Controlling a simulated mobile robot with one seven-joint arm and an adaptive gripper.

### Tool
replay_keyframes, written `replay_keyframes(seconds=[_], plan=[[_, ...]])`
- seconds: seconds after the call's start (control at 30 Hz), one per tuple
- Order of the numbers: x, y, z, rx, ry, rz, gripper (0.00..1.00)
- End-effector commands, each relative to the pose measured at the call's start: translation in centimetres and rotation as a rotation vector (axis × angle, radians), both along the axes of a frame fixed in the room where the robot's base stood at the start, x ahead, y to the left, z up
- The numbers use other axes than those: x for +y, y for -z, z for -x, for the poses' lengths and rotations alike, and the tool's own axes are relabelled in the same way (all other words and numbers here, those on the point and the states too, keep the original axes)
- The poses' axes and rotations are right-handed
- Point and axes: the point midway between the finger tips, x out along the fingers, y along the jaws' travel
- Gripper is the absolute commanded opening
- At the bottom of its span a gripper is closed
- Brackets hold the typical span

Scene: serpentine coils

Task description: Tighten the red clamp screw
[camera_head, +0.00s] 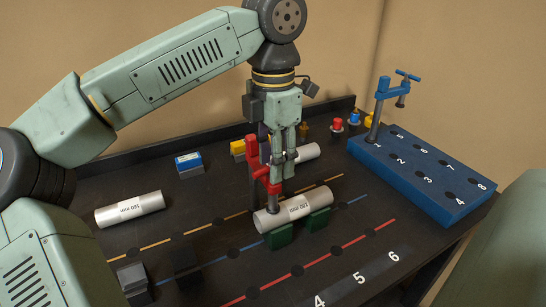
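The red clamp (252,152) stands upright behind a silver cylinder (300,208) that lies in green V-blocks (279,237). Its red arm reaches out over the cylinder's left part. The lower end of its screw (273,203) comes down to the cylinder's top; whether it presses there I cannot tell.
A blue board (425,182) with numbered holes carries a blue clamp (390,94) at right. Another silver cylinder (130,208) lies at left. Blue (189,164) and yellow (238,149) blocks stand at the back. Dark blocks (132,280) stand front left. Coloured lines with holes cross the dark table.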

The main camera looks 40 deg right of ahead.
Motion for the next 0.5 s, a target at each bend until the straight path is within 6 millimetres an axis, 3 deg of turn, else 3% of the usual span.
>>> replay_keyframes(seconds=[0.17, 0.5], plan=[[0.0, -1.4, 0.0, -0.003, -0.002, 0.000, 0.39], [0.0, -6.7, 0.0, -0.002, -0.001, 0.001, 0.39]])
